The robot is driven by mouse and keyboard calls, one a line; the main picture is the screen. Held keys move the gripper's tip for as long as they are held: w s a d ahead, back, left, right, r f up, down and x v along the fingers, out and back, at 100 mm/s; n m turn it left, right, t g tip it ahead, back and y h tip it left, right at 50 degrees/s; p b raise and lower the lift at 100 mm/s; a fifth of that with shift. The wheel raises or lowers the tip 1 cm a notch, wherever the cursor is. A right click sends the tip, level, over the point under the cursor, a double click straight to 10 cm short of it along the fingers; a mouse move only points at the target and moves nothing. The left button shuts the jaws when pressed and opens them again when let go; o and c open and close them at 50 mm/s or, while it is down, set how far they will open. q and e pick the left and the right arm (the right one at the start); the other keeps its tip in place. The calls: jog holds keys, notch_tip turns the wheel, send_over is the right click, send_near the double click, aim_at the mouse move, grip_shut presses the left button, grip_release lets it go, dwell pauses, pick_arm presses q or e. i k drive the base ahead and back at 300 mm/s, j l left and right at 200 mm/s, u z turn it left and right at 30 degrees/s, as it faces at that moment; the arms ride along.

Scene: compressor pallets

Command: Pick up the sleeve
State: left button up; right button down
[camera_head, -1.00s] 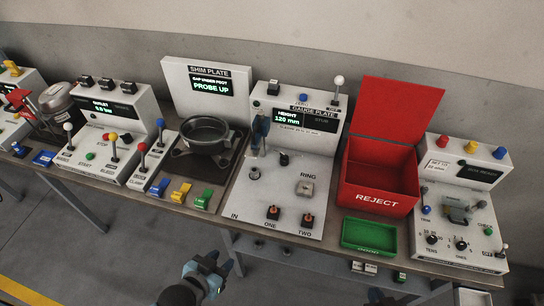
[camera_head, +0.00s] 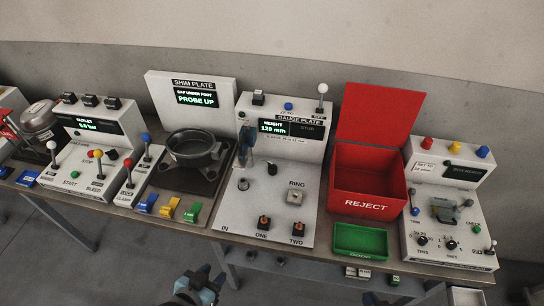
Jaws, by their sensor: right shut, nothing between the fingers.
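No part is marked as the sleeve, and I cannot tell for certain which one it is. The gauge plate (camera_head: 228,205) has a blue-grey probe (camera_head: 246,146) over a round seat marked IN, a pale piece (camera_head: 295,198) at RING, and black and orange parts (camera_head: 264,223) at ONE and TWO. My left gripper (camera_head: 207,279) is at the bottom edge, in front of and below the table; its fingers look apart and nothing shows between them. My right gripper (camera_head: 371,298) is mostly cut off at the bottom edge, below the green tray; it is shut and empty.
A red REJECT bin (camera_head: 366,207) and a green tray (camera_head: 360,241) stand right of the gauge plate. A shim plate station with a dark round pot (camera_head: 192,149) is left of it. Lever and knob panels stand at both ends. The floor before the table is clear at left.

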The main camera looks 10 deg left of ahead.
aim_at(243, 181)
jog(key=j+u, duration=0.2)
jog(key=i+j+u, duration=0.15)
jog(key=j, duration=0.25)
jog(key=i+j+u, duration=0.25)
jog(key=i+u, duration=0.2)
